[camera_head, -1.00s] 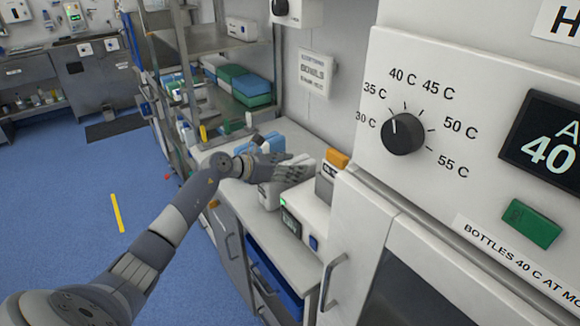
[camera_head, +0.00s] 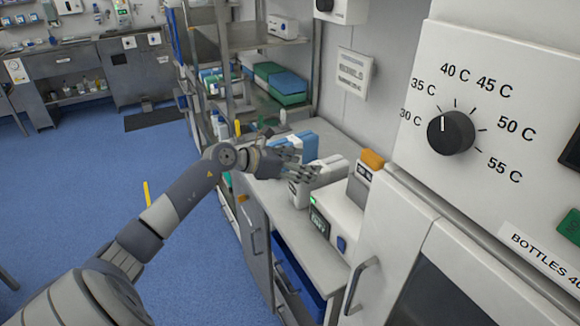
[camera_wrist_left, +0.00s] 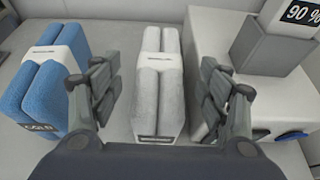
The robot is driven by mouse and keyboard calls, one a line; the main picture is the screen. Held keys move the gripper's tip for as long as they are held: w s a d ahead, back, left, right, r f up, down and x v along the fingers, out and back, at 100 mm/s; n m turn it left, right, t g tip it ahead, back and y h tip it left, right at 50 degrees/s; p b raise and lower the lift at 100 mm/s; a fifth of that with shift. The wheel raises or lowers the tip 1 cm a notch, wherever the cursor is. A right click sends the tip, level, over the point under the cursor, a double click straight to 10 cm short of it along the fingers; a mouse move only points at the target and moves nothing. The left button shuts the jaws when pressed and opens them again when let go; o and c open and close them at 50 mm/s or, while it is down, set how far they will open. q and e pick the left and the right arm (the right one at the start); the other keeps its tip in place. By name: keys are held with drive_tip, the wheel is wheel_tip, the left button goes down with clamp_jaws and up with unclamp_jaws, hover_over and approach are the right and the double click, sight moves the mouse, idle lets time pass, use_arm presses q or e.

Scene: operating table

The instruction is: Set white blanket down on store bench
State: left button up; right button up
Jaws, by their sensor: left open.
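The white blanket (camera_wrist_left: 158,85) is a folded, pale bundle with a label band, standing on the store bench (camera_head: 283,208). In the left wrist view it stands between the spread fingers of my left gripper (camera_wrist_left: 160,95), apart from both. In the head view the blanket (camera_head: 326,172) is partly hidden behind the fingers. My left gripper (camera_head: 300,165) is open and empty at the blanket. A blue folded blanket (camera_wrist_left: 45,75) with a "COLD" label stands to its left in the wrist view. My right gripper is in neither view.
A white device (camera_head: 337,207) with a green display stands on the bench close by the blanket. A warming cabinet (camera_head: 480,130) with a dial is at the right. A metal shelf rack (camera_head: 240,45) with green and blue packs stands behind the bench.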

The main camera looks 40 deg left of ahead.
use_arm(q)
drive_tip(key=shift+b+v, duration=0.45)
drive_tip(key=shift+v, duration=1.9)
